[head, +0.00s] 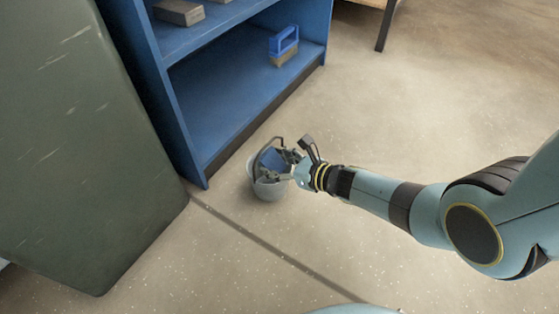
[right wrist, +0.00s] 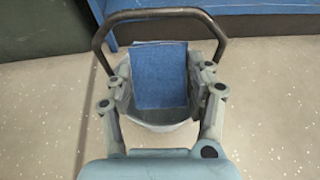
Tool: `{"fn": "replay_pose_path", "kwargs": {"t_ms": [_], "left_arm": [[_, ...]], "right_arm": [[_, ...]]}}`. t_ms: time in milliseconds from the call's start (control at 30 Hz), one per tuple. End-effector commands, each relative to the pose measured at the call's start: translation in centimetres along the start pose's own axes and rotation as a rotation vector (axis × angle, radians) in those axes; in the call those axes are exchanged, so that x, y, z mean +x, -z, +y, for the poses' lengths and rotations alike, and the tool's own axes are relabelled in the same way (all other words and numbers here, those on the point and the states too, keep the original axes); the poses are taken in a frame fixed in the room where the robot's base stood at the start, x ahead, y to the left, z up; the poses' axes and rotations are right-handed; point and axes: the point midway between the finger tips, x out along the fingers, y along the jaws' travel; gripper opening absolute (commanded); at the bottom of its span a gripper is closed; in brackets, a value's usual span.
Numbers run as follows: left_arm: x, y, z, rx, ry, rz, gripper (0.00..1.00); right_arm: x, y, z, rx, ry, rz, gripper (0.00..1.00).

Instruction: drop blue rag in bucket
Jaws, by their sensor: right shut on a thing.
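The blue rag (head: 272,160) is between the fingers of my right gripper (head: 285,165), over the mouth of the grey bucket (head: 268,188). In the right wrist view the rag (right wrist: 159,75) is a flat blue piece, with my right gripper (right wrist: 160,90) shut on it. The bucket (right wrist: 160,119) shows below and around it, its dark handle arching up behind the rag. Whether the rag touches the bucket's inside cannot be told. My left gripper is not in view.
A blue shelf unit (head: 245,80) stands just behind the bucket and holds a blue-handled brush (head: 284,45) and grey blocks (head: 180,12). A large dark green cabinet (head: 80,150) stands at the left. The floor (head: 400,120) to the right is clear.

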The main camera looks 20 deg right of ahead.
Motion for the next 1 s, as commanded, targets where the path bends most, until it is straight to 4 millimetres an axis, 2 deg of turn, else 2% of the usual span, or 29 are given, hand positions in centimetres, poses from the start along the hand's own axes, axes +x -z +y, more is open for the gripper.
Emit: {"fn": "replay_pose_path", "kwargs": {"t_ms": [300,333,500,833,1000], "left_arm": [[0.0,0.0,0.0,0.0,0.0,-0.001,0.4],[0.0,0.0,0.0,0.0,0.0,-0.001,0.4],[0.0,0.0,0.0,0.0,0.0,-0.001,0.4],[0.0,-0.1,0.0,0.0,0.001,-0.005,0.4],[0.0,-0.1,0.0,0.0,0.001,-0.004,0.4]], "right_arm": [[0.1,0.1,0.0,-0.001,0.001,-0.001,0.19],[0.1,0.1,0.0,-0.001,0.001,-0.001,0.57],[0.1,0.1,0.0,-0.001,0.001,-0.001,0.8],[-0.1,0.1,-0.1,-0.001,0.002,0.0,0.81],[-1.5,0.3,-0.1,-0.002,0.002,0.002,0.81]]}}
